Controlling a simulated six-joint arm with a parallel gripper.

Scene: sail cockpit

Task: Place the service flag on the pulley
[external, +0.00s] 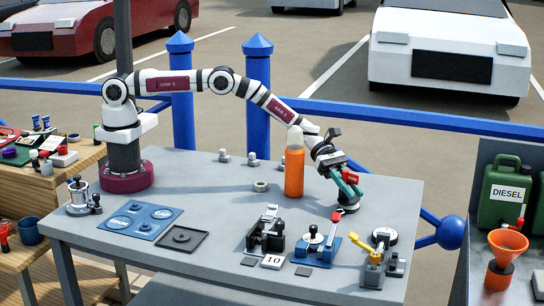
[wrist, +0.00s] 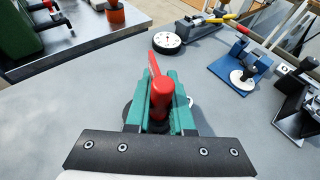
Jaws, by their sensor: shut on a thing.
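My gripper (wrist: 160,100) has teal fingers shut on a red piece (wrist: 163,97) that looks like the service flag. It has a rounded upright part and a narrow strip pointing away; it also shows red in the external view (external: 350,178). My gripper (external: 347,193) points down, low over the table's right part. A dark round thing (external: 347,208) sits right under the fingertips, mostly hidden by them in the wrist view. It may be the pulley; I cannot tell whether the flag touches it. A white disc with a dark rim (wrist: 167,42) lies farther off.
An orange bottle (external: 294,172) stands close left of my gripper. A blue fixture with a red lever (external: 318,243), a yellow-handled clamp (external: 368,246) and a black fixture (external: 266,232) line the front.

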